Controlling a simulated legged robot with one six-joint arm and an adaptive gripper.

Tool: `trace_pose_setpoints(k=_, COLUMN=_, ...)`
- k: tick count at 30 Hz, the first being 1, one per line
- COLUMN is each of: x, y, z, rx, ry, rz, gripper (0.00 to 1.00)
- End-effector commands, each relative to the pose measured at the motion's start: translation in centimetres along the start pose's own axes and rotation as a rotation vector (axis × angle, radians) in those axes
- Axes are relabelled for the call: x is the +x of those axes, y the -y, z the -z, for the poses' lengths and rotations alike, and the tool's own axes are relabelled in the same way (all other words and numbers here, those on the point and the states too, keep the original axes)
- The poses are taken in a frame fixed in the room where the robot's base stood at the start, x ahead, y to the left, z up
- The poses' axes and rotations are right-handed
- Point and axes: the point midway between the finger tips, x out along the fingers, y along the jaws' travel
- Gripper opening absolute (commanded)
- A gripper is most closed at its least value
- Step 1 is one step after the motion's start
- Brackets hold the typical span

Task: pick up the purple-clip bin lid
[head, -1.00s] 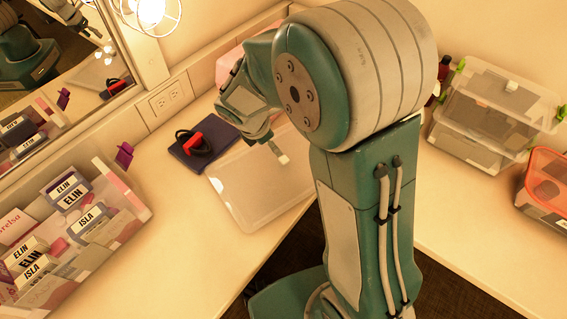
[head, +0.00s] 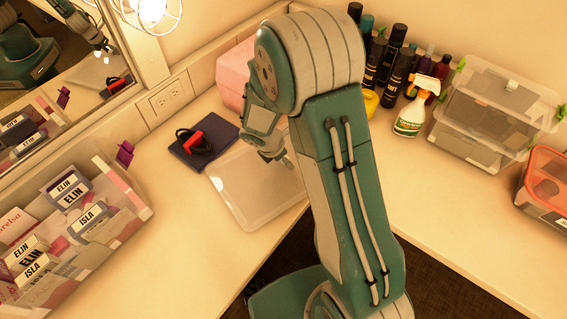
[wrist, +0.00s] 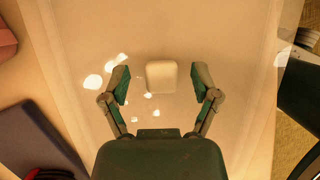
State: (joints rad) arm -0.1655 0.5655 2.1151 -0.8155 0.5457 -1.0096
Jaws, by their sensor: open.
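A clear, flat bin lid (head: 240,197) lies on the counter near its front edge, partly hidden behind my arm. In the wrist view the lid (wrist: 90,50) fills the middle, with a pale square knob (wrist: 161,76) standing on it. My gripper (wrist: 160,84) is open, with one finger on each side of the knob and visible gaps between. In the head view my gripper (head: 285,162) is low over the right part of the lid, and the knob is hidden there. The bin with the purple clip (head: 125,153) stands at the left, holding labelled boxes.
A dark folded cloth (head: 205,143) with a black-and-red coiled item lies beside the lid. A pink box (head: 235,75) stands behind. Bottles, a spray bottle (head: 415,108), a green-clip bin (head: 490,110) and an orange-lidded bin (head: 545,180) stand at the right.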

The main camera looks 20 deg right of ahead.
Motion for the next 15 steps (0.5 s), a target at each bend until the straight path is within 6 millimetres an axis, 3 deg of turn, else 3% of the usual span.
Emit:
trace_pose_setpoints(k=6, x=0.09, y=-0.02, z=-0.02, rx=0.001, ry=0.0, rz=-0.001, gripper=0.79)
trace_pose_setpoints(k=7, x=0.08, y=-0.03, z=-0.01, rx=0.001, ry=0.0, rz=-0.001, gripper=0.7)
trace_pose_setpoints(k=9, x=0.06, y=-0.04, z=0.0, rx=0.001, ry=0.0, rz=-0.001, gripper=0.38)
trace_pose_setpoints(k=12, x=0.07, y=-0.04, z=0.01, rx=0.001, ry=0.0, rz=-0.001, gripper=0.0)
trace_pose_setpoints(k=15, x=0.12, y=-0.04, z=0.04, rx=0.001, ry=0.0, rz=0.0, gripper=0.0)
